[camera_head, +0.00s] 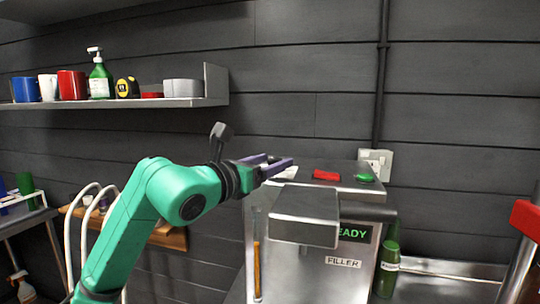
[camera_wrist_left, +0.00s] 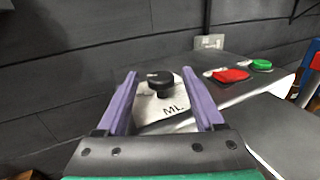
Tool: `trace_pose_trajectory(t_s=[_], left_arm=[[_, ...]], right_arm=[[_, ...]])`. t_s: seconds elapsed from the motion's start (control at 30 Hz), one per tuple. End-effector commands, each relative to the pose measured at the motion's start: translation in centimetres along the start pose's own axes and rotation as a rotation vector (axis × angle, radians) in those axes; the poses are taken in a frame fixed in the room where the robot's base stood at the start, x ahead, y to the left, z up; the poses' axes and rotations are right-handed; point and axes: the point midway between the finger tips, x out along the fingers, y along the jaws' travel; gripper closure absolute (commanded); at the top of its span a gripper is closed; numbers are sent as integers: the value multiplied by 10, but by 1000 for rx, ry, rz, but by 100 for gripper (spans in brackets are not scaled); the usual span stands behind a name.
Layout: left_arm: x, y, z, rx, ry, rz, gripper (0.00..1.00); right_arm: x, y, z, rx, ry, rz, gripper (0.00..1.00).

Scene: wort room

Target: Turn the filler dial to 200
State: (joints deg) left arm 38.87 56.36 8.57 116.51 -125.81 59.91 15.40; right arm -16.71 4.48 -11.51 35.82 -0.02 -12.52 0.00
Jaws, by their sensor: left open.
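The filler (camera_head: 310,262) is a steel machine with a FILLER label and a lit READY display (camera_head: 355,233). Its dial (camera_wrist_left: 160,84) is a black knob on a pale plate marked ML, seen in the left wrist view. The numbers on the plate are too small to read. My left gripper (camera_wrist_left: 160,88) is open, with its purple fingers to either side of the dial in that view and apart from it. In the head view my left gripper (camera_head: 279,166) is over the top left of the filler and hides the dial. My right gripper is not in view.
A red button (camera_head: 326,175) and a green button (camera_head: 364,178) sit on the filler top, right of the dial. A wall shelf (camera_head: 190,102) with mugs is at upper left. A wall socket (camera_head: 376,163) is behind.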

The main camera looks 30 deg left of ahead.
Motion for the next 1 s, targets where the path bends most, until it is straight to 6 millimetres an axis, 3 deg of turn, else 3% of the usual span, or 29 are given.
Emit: trace_pose_trajectory(t_s=[0.1, 0.13, 0.3, 0.67, 1.0], left_arm=[[0, 0, -1, 0, 0, 0, 31], [0, 0, -1, -1, 0, 0, 38], [0, 0, -1, -1, 1, -1, 100], [0, 1, -2, -3, 1, -37, 100], [0, 6, -2, -7, 0, -238, 100]], right_arm=[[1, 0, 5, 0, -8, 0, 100], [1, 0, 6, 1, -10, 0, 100], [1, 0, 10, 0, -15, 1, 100], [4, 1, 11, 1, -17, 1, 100], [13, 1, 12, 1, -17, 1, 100]])
